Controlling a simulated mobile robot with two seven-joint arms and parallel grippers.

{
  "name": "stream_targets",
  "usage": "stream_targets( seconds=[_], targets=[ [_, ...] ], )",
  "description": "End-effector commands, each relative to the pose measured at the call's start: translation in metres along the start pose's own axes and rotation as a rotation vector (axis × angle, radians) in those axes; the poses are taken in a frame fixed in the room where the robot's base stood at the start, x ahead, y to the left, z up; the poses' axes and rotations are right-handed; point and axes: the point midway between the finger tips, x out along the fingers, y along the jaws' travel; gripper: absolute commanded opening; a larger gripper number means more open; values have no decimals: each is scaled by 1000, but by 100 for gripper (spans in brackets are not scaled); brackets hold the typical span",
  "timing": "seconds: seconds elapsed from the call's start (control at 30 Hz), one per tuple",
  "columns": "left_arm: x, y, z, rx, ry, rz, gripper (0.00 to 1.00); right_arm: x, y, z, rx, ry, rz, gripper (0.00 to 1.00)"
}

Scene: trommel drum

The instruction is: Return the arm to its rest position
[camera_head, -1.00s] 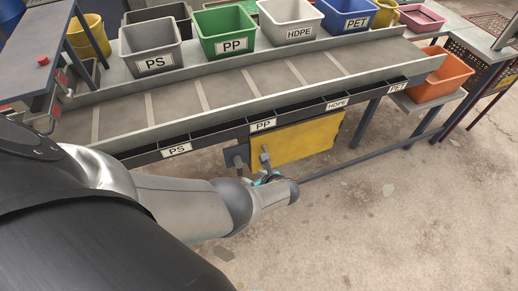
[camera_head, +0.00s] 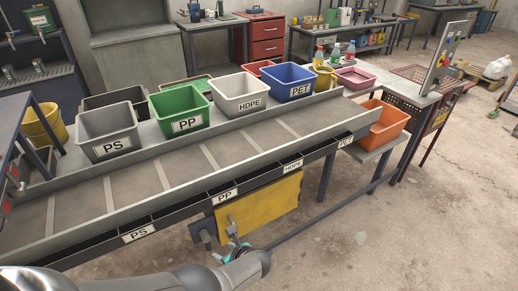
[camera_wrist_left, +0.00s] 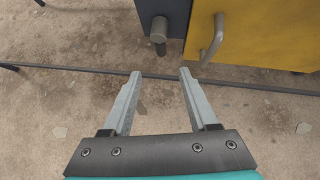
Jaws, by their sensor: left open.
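My left arm comes in at the bottom left of the head view. Its gripper (camera_head: 228,252) is partly hidden behind the wrist, low in front of the conveyor and near the yellow panel. My right gripper is not in view.
The conveyor (camera_head: 190,168) runs across the middle. Behind it stand bins labelled PS (camera_head: 108,130), PP (camera_head: 180,110), HDPE (camera_head: 239,93) and PET (camera_head: 291,80). An orange bin (camera_head: 383,122) stands at its right end. A long bar (camera_head: 330,215) runs low in front. Floor at lower right is clear.

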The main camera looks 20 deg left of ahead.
Motion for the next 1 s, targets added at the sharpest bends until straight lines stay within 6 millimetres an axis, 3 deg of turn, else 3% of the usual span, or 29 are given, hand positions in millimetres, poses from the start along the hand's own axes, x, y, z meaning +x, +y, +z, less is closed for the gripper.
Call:
stream_targets(
  seconds=[0.17, 0.27, 0.37, 0.6, 0.7, 0.83, 1.0],
  targets=[
    [2, 6, -10, -20, 20, 4, 60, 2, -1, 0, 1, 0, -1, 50],
    [10, 26, -41, -101, 90, 17, 60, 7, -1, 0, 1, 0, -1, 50],
    [19, 61, -96, -265, 213, 52, 60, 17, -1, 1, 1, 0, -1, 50],
    [18, 175, -241, -904, 523, 269, 60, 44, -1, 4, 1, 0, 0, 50],
    [9, 219, -282, -1195, 591, 389, 60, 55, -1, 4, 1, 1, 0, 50],
    [0, 261, -311, -1501, 624, 515, 60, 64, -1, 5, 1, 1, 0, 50],
    [-6, 286, -324, -1714, 625, 597, 60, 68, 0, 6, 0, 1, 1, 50]
  ],
)
